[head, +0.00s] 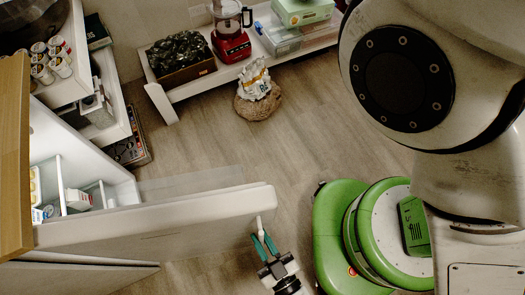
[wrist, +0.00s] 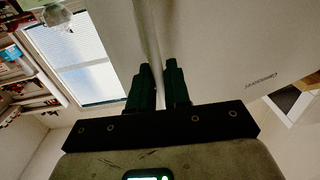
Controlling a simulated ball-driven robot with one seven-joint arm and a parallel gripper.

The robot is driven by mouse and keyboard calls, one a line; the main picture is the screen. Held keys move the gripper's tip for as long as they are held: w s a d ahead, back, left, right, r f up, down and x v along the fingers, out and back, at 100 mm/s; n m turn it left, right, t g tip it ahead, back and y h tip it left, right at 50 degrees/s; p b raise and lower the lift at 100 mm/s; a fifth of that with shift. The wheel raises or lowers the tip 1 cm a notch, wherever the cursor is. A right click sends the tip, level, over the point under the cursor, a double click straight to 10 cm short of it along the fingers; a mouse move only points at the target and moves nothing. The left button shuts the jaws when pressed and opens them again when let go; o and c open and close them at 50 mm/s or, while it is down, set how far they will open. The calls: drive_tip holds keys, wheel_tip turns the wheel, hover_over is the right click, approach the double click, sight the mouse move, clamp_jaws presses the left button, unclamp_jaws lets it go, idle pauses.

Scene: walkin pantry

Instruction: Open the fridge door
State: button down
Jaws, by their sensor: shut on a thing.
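The white fridge door (head: 160,228) stands open in the head view, swung out from the fridge on the left. The fridge interior (head: 85,165) shows, with cartons and other items on its shelves. My gripper (head: 264,241) is at the door's free end, with its teal fingers shut on the pale handle (head: 266,222). In the wrist view the two dark green fingers (wrist: 158,75) close around the handle bar (wrist: 157,35), against the outer face of the door (wrist: 225,60). The fingertips' exact contact is partly hidden.
A paper bag in a woven basket (head: 257,97) stands on the floor beyond the door. A low white shelf (head: 205,78) at the back holds a red blender (head: 230,38). Shelves with cans (head: 50,62) stand at upper left.

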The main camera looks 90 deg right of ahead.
drive_tip(key=shift+w+a, duration=0.15)
drive_tip(key=shift+a, duration=0.25)
drive_tip(key=c, duration=1.3)
unclamp_jaws()
drive_tip(key=shift+b+v, duration=1.3)
drive_tip(key=shift+v, duration=4.05)
